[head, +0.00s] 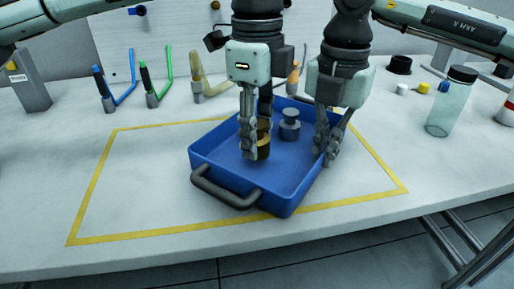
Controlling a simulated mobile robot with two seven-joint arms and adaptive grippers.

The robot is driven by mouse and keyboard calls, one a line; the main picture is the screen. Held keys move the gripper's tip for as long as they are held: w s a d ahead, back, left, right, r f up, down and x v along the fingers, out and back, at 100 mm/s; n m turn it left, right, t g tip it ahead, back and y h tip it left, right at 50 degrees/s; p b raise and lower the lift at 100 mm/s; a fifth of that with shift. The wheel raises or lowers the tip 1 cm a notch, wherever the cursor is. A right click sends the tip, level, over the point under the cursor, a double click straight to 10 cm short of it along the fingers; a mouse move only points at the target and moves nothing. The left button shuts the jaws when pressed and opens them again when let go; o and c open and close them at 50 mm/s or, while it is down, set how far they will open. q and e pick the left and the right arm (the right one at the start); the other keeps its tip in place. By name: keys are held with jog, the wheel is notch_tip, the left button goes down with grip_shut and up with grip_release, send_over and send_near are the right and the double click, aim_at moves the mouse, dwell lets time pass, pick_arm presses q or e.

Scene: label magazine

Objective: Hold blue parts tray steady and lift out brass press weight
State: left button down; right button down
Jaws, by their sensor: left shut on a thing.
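The blue parts tray (228,177) sits on the table inside a yellow outline, with a dark handle (226,190) on its near side. The brass press weight (263,142) is at the left part of the tray, partly hidden by my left gripper (256,142). That gripper points down and is shut on the brass weight. I cannot tell if the weight touches the tray floor. My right gripper (328,150) points down at the tray's right wall, its fingers close together there. Whether they are shut on the wall is unclear.
A grey weight (289,125) stands in the tray, between the grippers. Blue, green and tan hooked items (152,82) stand behind left. A clear bottle (437,108) and small caps (424,87) stand at the right. The table left of the tray is clear.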

pick_arm(q)
notch_tip(320, 180, up, 6)
jog(key=shift+r, duration=0.25)
pick_arm(e)
jog(key=c, duration=1.6)
grip_release()
jog(key=shift+c, duration=0.2)
